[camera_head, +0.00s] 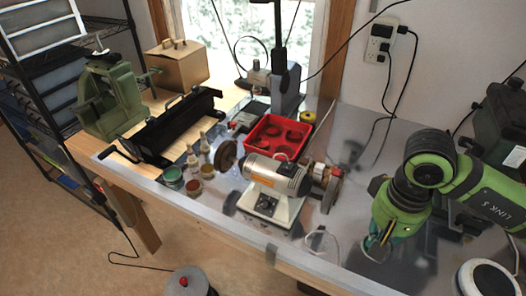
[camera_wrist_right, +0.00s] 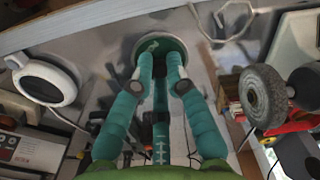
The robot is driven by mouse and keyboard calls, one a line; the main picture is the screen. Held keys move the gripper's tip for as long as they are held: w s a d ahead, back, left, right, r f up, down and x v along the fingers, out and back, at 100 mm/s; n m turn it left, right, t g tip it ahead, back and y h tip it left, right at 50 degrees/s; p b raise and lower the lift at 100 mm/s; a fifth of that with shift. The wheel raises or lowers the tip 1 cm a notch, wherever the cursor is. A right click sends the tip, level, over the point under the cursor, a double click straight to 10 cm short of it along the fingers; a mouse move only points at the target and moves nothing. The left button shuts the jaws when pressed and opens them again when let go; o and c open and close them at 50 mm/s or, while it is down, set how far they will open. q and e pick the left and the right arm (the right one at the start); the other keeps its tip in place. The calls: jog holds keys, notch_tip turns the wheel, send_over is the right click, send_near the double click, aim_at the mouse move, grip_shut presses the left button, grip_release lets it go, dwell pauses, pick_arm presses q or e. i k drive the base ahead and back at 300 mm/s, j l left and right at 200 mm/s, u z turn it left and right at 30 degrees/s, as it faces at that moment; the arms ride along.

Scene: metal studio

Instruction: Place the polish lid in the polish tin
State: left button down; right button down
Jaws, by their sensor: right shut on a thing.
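My right gripper (camera_head: 378,246) is low over the right part of the bench, right of the grinder. In the right wrist view its fingers (camera_wrist_right: 160,62) are close together on a round dark green disc, the polish lid (camera_wrist_right: 180,48). In the head view the fingers mostly hide the lid. Small round tins stand at the front left of the bench: a teal one (camera_head: 173,178), which looks like the polish tin, and a brownish one (camera_head: 193,189) beside it. The gripper is well to the right of them. My left gripper is not in view.
The bench grinder (camera_head: 277,178) stands between the tins and my right gripper. A red tray (camera_head: 270,138) is behind it. Small bottles (camera_head: 205,148) stand close behind the tins, with a black sheet bender (camera_head: 172,125) to their left. A white cable (camera_head: 322,236) lies near my gripper.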

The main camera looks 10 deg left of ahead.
aim_at(172, 173)
jog(key=j+u, duration=0.1)
jog(key=j, duration=0.3)
jog(key=i+j+u, duration=0.15)
jog(key=j, duration=0.25)
jog(key=j+u, duration=0.1)
jog(key=j, duration=0.35)
jog(key=i+j+u, duration=0.1)
jog(key=j, duration=0.25)
jog(key=i+j+u, duration=0.1)
jog(key=j, duration=0.3)
jog(key=i, duration=0.1)
